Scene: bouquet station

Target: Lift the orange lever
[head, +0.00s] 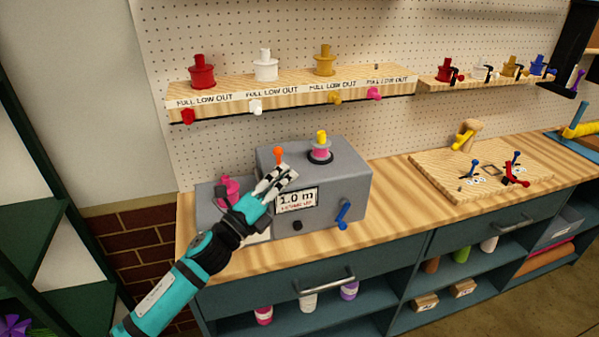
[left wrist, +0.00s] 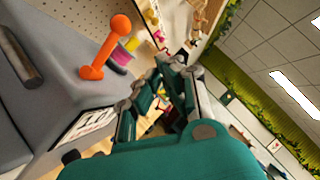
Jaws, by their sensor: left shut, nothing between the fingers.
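The orange lever (head: 278,153) stands up at the left part of the raised grey machine (head: 345,187) on the wooden bench. In the left wrist view the lever (left wrist: 108,47) shows whole, with a round knob and a short shaft on the grey housing. My left gripper (head: 282,178) is shut and empty, just in front of the lever and above the machine's front edge. In the left wrist view the shut fingers (left wrist: 165,68) lie to the right of the lever, with a gap in the picture. My right gripper is not in view.
A pink and yellow spool (head: 320,150) stands right of the lever. A blue lever (head: 343,215) and a "1.0 m" display (head: 297,200) are on the machine's front. A pink knob (head: 229,190) is at left. A shelf (head: 290,92) with spools hangs above.

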